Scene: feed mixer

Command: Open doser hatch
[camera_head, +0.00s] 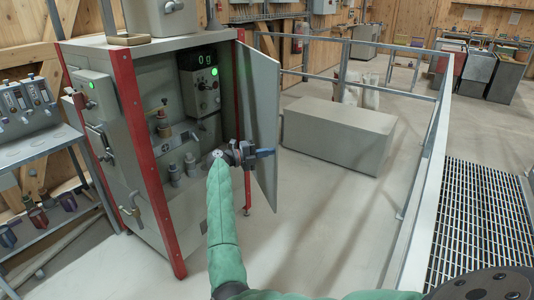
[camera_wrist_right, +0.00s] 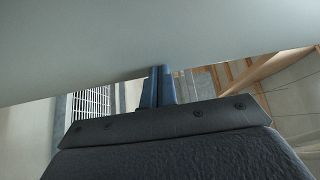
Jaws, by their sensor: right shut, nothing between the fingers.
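The doser is a grey cabinet with red corner posts (camera_head: 133,140) on the left in the head view. A tall grey hatch door (camera_head: 258,95) stands swung out at its right side, leaving the front open. My right gripper (camera_head: 268,152) has blue fingers, shut and empty, in front of the door's inner face near its free edge. In the right wrist view the shut fingers (camera_wrist_right: 159,75) reach up to a large grey panel (camera_wrist_right: 150,35), which looks like this door. Whether they touch it I cannot tell. My left gripper is not in view.
Inside the cabinet are a control box with a green display (camera_head: 201,80) and several small fittings. A grating (camera_head: 485,220) is at far right. The floor before the door is clear.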

